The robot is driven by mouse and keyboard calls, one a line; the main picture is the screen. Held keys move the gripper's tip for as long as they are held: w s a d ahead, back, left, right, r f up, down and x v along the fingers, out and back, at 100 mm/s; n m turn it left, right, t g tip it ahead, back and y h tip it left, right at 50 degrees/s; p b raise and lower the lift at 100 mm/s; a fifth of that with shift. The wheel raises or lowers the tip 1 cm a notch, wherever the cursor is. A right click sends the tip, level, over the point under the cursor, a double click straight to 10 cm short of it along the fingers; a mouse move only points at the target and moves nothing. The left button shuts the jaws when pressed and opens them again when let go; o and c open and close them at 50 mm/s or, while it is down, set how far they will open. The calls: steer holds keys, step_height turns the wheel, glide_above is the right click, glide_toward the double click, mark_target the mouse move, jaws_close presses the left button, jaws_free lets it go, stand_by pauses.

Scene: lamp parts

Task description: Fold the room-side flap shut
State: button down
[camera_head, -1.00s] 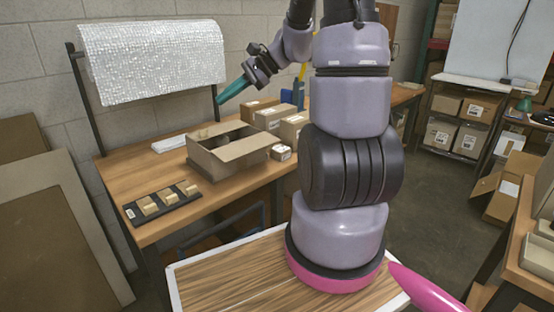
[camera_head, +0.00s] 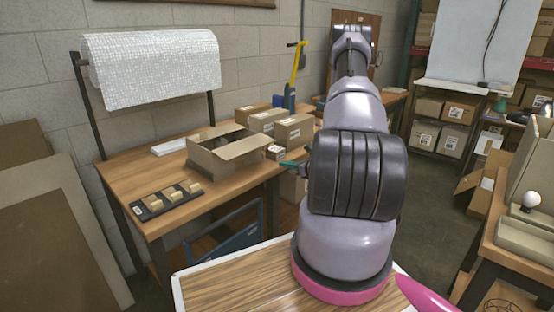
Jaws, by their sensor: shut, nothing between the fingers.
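The open cardboard box (camera_head: 207,160) stands on the wooden workbench, with dim contents partly visible inside. Its room-side flap (camera_head: 243,148) is a tan panel along the near right edge, unfolded and leaning outward, not over the opening. The far flap stands up behind the opening. My gripper (camera_head: 288,164) shows as teal fingertips just right of the box, near the bench's right part. They are shut and empty, and apart from the flap in the picture. The rest of the gripper is hidden behind my arm.
Closed cartons (camera_head: 294,131) stand right of and behind the box, with a small carton (camera_head: 276,152) close to its right corner. A black tray (camera_head: 166,200) with small blocks lies at front left. A bubble-wrap roll (camera_head: 152,66) hangs at the back left.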

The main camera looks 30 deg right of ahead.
steer(key=x, duration=0.9)
steer(key=shift+w+a, duration=0.15)
steer(key=shift+w, duration=0.25)
steer(key=r, duration=0.3)
steer(key=shift+s, duration=0.3)
steer(key=shift+r, duration=0.5)
steer(key=shift+s+r+g, duration=0.15)
steer(key=shift+r+g, duration=0.15)
steer(key=shift+r, duration=0.1)
